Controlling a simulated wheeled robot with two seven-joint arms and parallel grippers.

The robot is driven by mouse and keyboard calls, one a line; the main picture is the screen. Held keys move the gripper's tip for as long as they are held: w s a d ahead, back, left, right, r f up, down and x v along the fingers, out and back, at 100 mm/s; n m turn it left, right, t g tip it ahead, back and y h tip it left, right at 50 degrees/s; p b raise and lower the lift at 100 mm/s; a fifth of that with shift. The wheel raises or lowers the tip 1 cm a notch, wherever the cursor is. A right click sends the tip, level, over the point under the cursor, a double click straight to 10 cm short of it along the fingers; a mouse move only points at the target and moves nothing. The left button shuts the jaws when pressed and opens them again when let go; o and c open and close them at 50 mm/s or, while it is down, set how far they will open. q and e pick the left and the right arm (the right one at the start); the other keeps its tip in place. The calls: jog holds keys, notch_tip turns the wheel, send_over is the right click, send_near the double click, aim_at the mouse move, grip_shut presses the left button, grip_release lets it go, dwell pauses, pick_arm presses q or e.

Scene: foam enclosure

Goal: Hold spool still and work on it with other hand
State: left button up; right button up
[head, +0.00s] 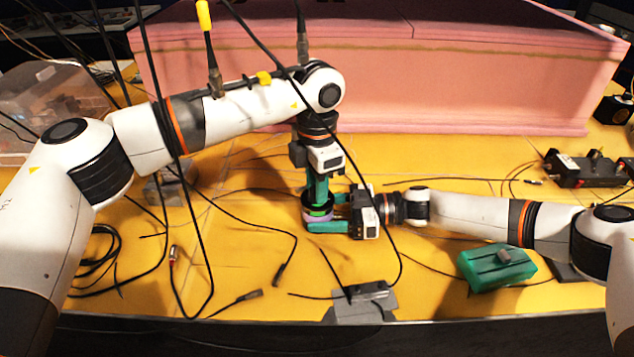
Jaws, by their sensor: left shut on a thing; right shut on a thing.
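The spool (317,212) is a small round piece with black, green and purple bands, upright on the yellow table near the middle of the head view. My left gripper (316,192) points down from above, with its teal fingers shut on the spool's top. My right gripper (326,213) reaches in level from the right, with one teal finger on the near side and one on the far side, shut on the spool. The fingers hide parts of the spool, so its exact contact points cannot be told.
A pink foam wall (400,90) closes off the back. A green box (496,266) lies at front right, and a grey bracket (362,303) sits at the front edge. Black cables (250,215) cross the left. A clear bin (45,100) stands at far left, a dark device (588,170) at right.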

pick_arm(q)
jog(key=o, duration=1)
notch_tip(320, 180, up, 12)
dwell(0.3)
pick_arm(e)
jog(key=o, duration=0.8)
